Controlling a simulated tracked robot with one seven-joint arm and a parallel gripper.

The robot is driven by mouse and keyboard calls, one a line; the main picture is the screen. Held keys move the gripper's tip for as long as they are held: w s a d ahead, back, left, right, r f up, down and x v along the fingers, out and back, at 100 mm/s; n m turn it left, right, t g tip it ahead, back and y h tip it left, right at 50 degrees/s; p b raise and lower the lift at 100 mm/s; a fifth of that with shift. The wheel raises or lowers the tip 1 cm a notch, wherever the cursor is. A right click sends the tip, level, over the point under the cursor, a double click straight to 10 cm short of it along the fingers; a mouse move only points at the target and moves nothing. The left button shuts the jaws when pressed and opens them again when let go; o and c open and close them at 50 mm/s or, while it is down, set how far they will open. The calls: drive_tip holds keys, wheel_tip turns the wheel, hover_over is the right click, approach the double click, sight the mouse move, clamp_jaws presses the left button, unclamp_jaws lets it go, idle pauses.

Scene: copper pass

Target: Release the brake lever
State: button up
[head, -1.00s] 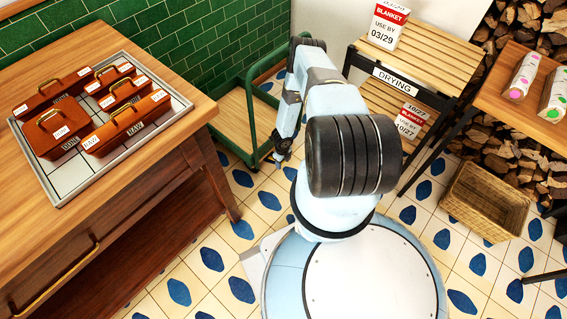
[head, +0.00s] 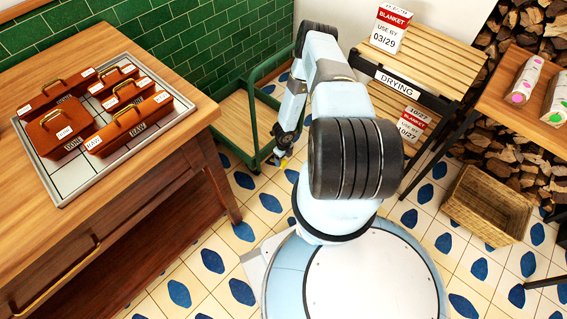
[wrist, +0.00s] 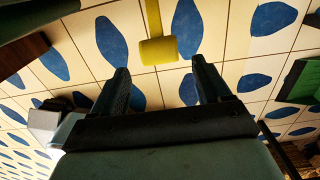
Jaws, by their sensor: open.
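The brake lever (wrist: 158,48) shows in the wrist view as a yellow bar ending in a thick yellow block, over the tiled floor. Its block lies just beyond my gripper (wrist: 160,70), roughly in line with the gap between the two fingers. The fingers are apart with nothing between them. I cannot tell whether they touch the lever. In the head view my gripper (head: 281,154) is low beside the green trolley (head: 252,120). A small yellow patch there may be the lever. My arm hides part of the trolley.
A wooden table (head: 190,130) with a tray of orange boxes stands left. The slatted drying rack (head: 445,60) is at the back right. A wicker basket (head: 487,205) sits on the floor to the right.

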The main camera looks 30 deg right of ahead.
wheel_tip(320, 180, up, 8)
drive_tip(key=shift+r, duration=0.15)
idle(0.7)
